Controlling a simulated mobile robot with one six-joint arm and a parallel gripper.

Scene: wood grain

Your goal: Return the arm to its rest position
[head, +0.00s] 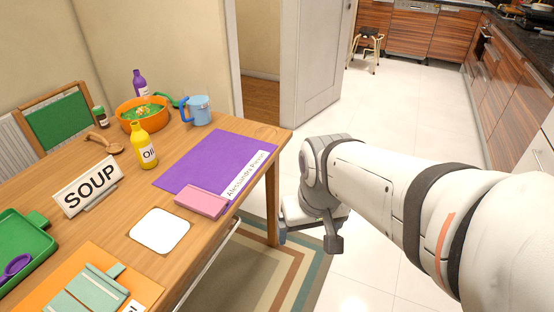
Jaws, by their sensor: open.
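My arm reaches in from the right side of the head view, white with dark joint rings. My gripper (308,240) hangs low at the arm's end, just off the right edge of the wooden table (136,190), above the rug and floor. Its jaws are open, and I see nothing held between them. The gripper is apart from the things on the table.
The table holds a purple mat (195,160), pink block (201,202), white square (160,231), SOUP sign (90,187), yellow oil bottle (145,150), orange bowl (142,118) and blue mug (198,110). Tiled floor (385,110) is open behind. A stool (367,50) stands far back.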

